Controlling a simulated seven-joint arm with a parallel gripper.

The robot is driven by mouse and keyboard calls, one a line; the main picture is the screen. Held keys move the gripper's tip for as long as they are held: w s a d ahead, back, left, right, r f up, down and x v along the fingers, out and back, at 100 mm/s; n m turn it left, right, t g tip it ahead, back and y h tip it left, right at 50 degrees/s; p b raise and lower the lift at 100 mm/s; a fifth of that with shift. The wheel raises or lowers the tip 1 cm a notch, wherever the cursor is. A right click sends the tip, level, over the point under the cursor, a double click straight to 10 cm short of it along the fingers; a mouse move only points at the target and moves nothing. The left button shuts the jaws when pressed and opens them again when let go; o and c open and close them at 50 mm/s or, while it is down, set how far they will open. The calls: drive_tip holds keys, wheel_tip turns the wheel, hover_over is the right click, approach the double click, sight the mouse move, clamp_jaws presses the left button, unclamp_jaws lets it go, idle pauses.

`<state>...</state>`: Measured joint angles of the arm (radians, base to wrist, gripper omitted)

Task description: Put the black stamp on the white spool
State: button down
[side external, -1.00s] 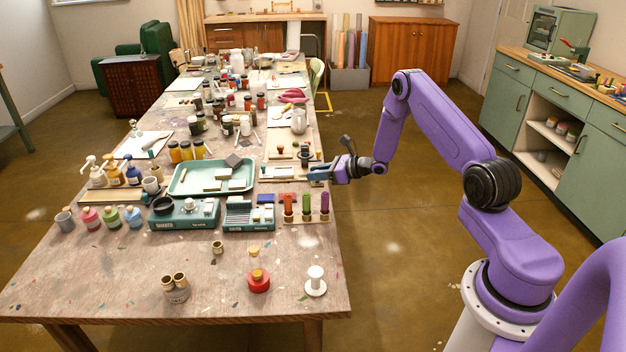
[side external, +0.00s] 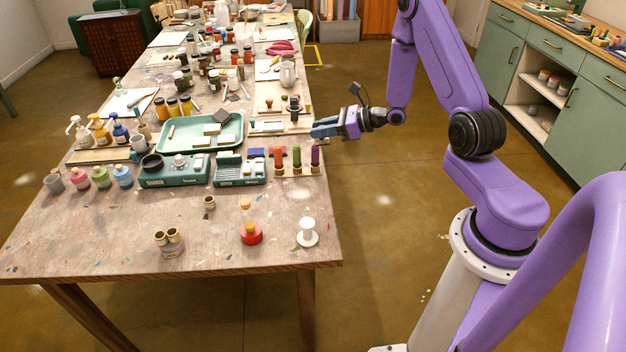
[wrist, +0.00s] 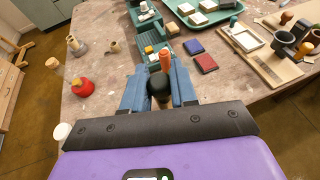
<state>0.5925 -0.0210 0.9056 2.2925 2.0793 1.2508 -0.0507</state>
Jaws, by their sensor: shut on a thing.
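My gripper (side external: 325,127) is at the right edge of the table, just above and behind the rack of coloured stamps. In the wrist view its blue fingers (wrist: 159,88) are shut on a dark, rounded handle, apparently the black stamp (wrist: 158,82). The side view does not show the held thing clearly, and its lower end is hidden. The white spool (side external: 307,233) stands upright at the table's front right, apart from the gripper. In the wrist view its pale round top (wrist: 61,132) is at the lower left.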

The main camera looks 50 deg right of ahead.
drive_tip(key=s+a+n+g+y, duration=0.3)
drive_tip(key=a+n+g+y, duration=0.15)
drive_tip(key=a, duration=0.65)
drive_tip(key=n+g+y, duration=0.3)
drive_tip(key=n+g, duration=0.5)
hover_over(307, 223)
drive_tip(key=shift+f, duration=3.25)
drive_tip(key=shift+f, duration=0.1)
drive_tip(key=c, duration=0.9)
unclamp_jaws()
